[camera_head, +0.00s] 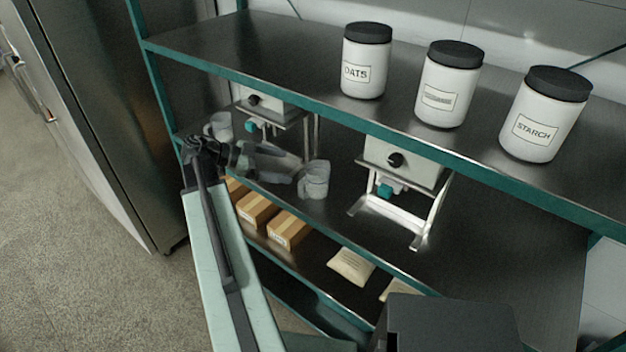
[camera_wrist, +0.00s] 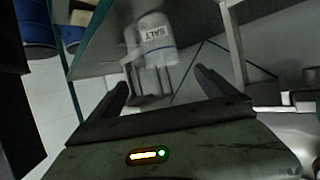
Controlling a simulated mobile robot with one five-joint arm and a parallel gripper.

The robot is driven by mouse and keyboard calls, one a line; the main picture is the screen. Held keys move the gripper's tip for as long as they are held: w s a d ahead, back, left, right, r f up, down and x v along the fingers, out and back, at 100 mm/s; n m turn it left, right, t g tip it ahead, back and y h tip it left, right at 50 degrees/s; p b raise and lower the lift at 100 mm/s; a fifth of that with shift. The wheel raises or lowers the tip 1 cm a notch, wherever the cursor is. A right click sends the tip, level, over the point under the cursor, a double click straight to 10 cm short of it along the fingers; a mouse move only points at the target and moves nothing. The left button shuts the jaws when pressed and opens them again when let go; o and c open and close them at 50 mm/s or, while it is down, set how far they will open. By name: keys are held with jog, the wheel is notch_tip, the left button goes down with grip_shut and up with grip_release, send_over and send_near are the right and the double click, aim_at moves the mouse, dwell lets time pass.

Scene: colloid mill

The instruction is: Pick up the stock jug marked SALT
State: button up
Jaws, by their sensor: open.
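A pale jug marked SALT (camera_wrist: 155,38) shows in the wrist view, ahead of my gripper (camera_wrist: 163,82) and between the lines of its two fingers. The fingers are spread apart with nothing between them. In the head view, my gripper (camera_head: 285,168) reaches over the middle shelf toward a grey jug (camera_head: 315,181), close to its left side. I cannot read this jug's label there. A second grey jug (camera_head: 220,127) stands farther left, behind my arm.
Two grey mills, one at the left (camera_head: 262,100) and one at the right (camera_head: 405,160), stand on the middle shelf (camera_head: 470,215). Lidded jars, such as STARCH (camera_head: 543,117), stand on the upper shelf. Cardboard boxes (camera_head: 287,230) and a pale bag (camera_head: 351,266) lie below.

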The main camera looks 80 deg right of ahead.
aim_at(306, 170)
jog(key=b+x, duration=0.2)
jog(key=x, duration=0.4)
jog(key=b+x, duration=0.3)
jog(key=x, duration=0.2)
jog(key=shift+s+d+f, duration=0.15)
jog(key=shift+d+f, duration=0.2)
jog(key=shift+s+d, duration=0.1)
jog(key=shift+s, duration=0.15)
jog(key=c, duration=1.6)
